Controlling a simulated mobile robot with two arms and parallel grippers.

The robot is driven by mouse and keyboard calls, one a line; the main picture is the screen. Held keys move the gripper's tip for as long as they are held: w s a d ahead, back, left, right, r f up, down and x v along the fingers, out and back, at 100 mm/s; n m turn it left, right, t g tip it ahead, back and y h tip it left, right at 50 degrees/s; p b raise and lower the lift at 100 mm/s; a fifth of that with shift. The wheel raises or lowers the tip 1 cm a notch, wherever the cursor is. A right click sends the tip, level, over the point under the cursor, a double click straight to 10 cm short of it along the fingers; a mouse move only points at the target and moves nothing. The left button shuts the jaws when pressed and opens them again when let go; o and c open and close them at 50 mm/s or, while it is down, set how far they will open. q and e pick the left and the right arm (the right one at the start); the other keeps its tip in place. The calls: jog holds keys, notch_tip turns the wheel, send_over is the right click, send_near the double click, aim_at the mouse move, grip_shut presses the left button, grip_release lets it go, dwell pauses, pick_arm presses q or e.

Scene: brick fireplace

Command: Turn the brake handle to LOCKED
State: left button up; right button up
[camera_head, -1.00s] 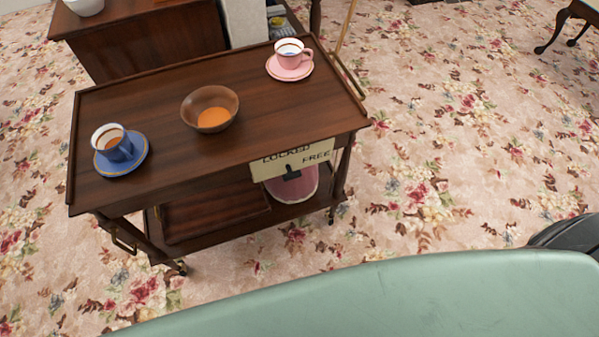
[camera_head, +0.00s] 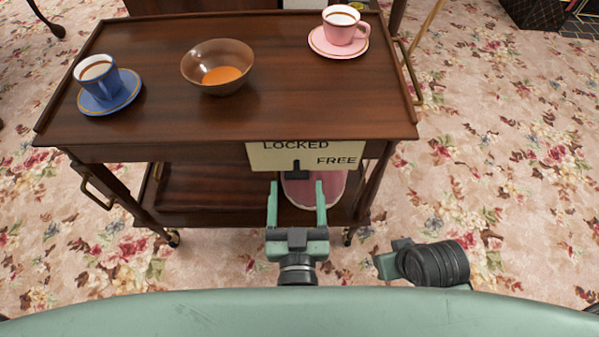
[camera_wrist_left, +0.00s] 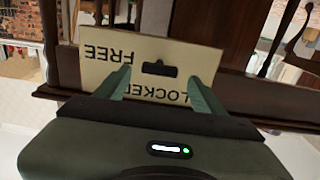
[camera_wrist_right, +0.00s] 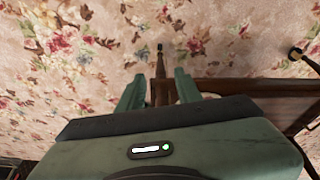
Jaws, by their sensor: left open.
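The brake handle (camera_head: 296,172) is a small black T-shaped piece at the lower edge of a cream plate (camera_head: 262,159) on the trolley's front. Its short stem points up below the word LOCKED; FREE is printed to the right. My left gripper (camera_head: 296,187) is open, one finger on each side below the handle, with nothing seen between them. In the left wrist view the plate is upside down and the handle (camera_wrist_left: 159,69) sits ahead, between the finger lines; contact cannot be told. My right gripper (camera_wrist_right: 158,82) is open and empty, low beside the trolley, facing a leg.
The wooden trolley (camera_head: 150,60) carries a blue cup and saucer (camera_head: 101,82), a brown bowl (camera_head: 217,68) and a pink cup and saucer (camera_head: 340,30). A pink rounded thing (camera_head: 335,185) is on the lower shelf. Floral carpet (camera_head: 490,150) lies clear to the right.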

aim_at(297, 178)
pick_arm(q)
jog(key=shift+w+b, duration=0.3)
jog(key=shift+w, duration=2.1)
pick_arm(e)
jog(key=shift+v, duration=1.3)
jog(key=shift+d, duration=0.1)
pick_arm(q)
jog(key=c, duration=1.4)
jog(key=shift+o, duration=0.2)
